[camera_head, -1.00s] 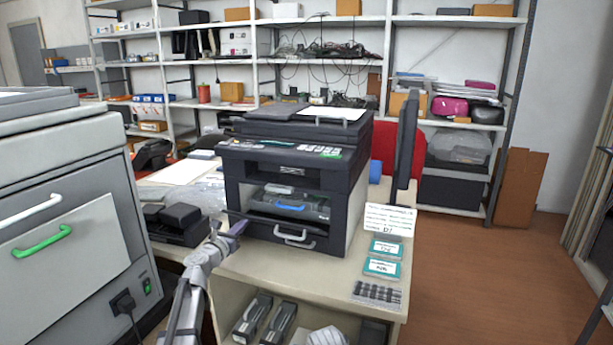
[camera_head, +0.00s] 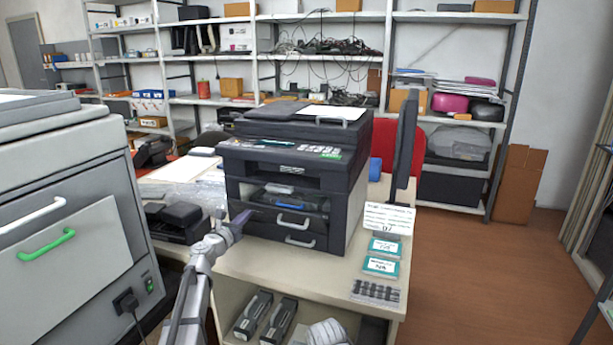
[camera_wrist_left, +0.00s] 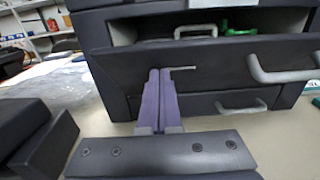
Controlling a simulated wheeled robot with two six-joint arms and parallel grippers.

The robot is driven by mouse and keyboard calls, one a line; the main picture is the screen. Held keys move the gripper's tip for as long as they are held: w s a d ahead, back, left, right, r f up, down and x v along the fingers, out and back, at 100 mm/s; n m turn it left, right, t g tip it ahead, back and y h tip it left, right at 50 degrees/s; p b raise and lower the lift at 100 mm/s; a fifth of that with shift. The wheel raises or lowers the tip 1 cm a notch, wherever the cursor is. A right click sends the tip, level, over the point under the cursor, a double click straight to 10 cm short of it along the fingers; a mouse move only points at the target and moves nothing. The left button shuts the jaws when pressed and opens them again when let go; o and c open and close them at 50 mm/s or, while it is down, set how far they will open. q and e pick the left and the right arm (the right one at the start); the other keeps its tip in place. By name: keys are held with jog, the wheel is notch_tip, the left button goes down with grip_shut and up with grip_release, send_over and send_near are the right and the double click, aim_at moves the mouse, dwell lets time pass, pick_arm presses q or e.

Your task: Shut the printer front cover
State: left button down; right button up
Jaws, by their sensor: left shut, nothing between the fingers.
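The dark printer (camera_head: 290,165) stands on the table. Its front cover (camera_head: 262,214) is tilted up and partly closed, with a gap above its top edge. In the left wrist view the cover (camera_wrist_left: 215,66) is a dark panel with a grey handle (camera_wrist_left: 280,75). My left gripper (camera_head: 240,222) is shut and empty, at the left part of the cover's outer face. Its purple fingertips (camera_wrist_left: 160,75) are at or touching the panel; exact contact is unclear. My right gripper is not in view.
A lower drawer handle (camera_head: 300,242) is below the cover. A black box-like device (camera_head: 178,220) lies left of my gripper. A sign (camera_head: 389,219) and teal-edged cards (camera_head: 383,248) lie right of the printer. A large grey machine (camera_head: 70,200) stands at left.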

aim_at(249, 207)
pick_arm(q)
jog(key=shift+w+r, duration=0.1)
jog(key=shift+w+d+r+p, duration=0.2)
jog(key=shift+w+r+p, duration=0.15)
jog(key=shift+w, duration=0.15)
jog(key=shift+w+d+r+p, duration=0.15)
jog(key=shift+w+r+p, duration=0.2)
jog(key=shift+w, duration=0.25)
jog(key=shift+w+d, duration=0.1)
jog(key=shift+r+p+x, duration=0.15)
jog(key=shift+p+x, duration=0.05)
jog(key=shift+x, duration=0.45)
jog(key=shift+r+p+x, duration=0.15)
jog(key=shift+p+x, duration=0.05)
jog(key=shift+x, duration=0.5)
jog(key=shift+v, duration=4.15)
